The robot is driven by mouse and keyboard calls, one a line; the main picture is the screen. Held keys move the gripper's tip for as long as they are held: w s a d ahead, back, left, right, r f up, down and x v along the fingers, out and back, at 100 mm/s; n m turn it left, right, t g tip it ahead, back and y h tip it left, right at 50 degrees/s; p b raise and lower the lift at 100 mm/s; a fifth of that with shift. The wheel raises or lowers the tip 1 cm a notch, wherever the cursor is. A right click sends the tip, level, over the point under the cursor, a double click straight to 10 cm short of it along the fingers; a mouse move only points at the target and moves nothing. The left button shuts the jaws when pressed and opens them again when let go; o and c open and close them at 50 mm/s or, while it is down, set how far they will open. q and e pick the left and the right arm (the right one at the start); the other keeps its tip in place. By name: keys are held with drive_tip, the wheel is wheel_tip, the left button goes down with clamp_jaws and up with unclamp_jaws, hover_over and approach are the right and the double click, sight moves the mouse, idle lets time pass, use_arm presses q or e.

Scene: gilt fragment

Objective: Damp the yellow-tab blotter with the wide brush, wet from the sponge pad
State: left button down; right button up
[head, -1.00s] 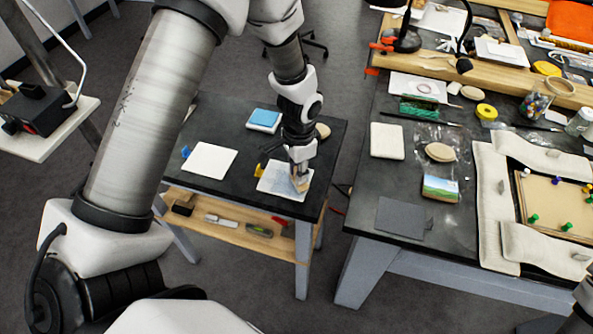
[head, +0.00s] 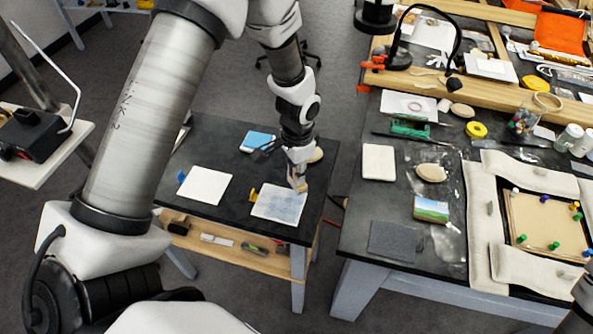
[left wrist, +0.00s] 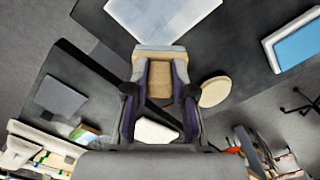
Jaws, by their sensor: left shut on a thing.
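The yellow-tab blotter (head: 278,207) lies on the small dark table, its yellow tab at its left. Its surface is mottled grey-blue. My left gripper (head: 298,166) is shut on the wide brush (head: 297,184), at the blotter's far right corner. In the left wrist view, the brush (left wrist: 158,80) sits between the fingers (left wrist: 160,88), its pale end pointing toward the blotter (left wrist: 165,15). I cannot tell whether it touches. The blue sponge pad (head: 258,142) lies farther back on the table; it also shows in the left wrist view (left wrist: 303,45).
A plain white blotter (head: 206,186) with a blue tab lies left of the yellow-tab one. A round beige piece (left wrist: 214,92) is beside the brush. A shelf (head: 225,247) holds small tools below. The larger workbench (head: 350,226) stands right, across a gap.

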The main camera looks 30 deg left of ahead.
use_arm(q)
drive_tip(key=shift+w+r+p, duration=0.2)
drive_tip(key=shift+r+p, duration=0.3)
drive_tip(key=shift+r, duration=0.15)
drive_tip(key=shift+w+r+p, duration=0.15)
drive_tip(key=shift+r+p, duration=0.35)
drive_tip(key=shift+r, duration=0.35)
drive_tip(key=shift+s+r+p, duration=0.25)
drive_tip(key=shift+p, duration=0.1)
drive_tip(key=shift+w+f, duration=0.1)
drive_tip(key=shift+w, duration=0.1)
drive_tip(key=shift+s, duration=0.1)
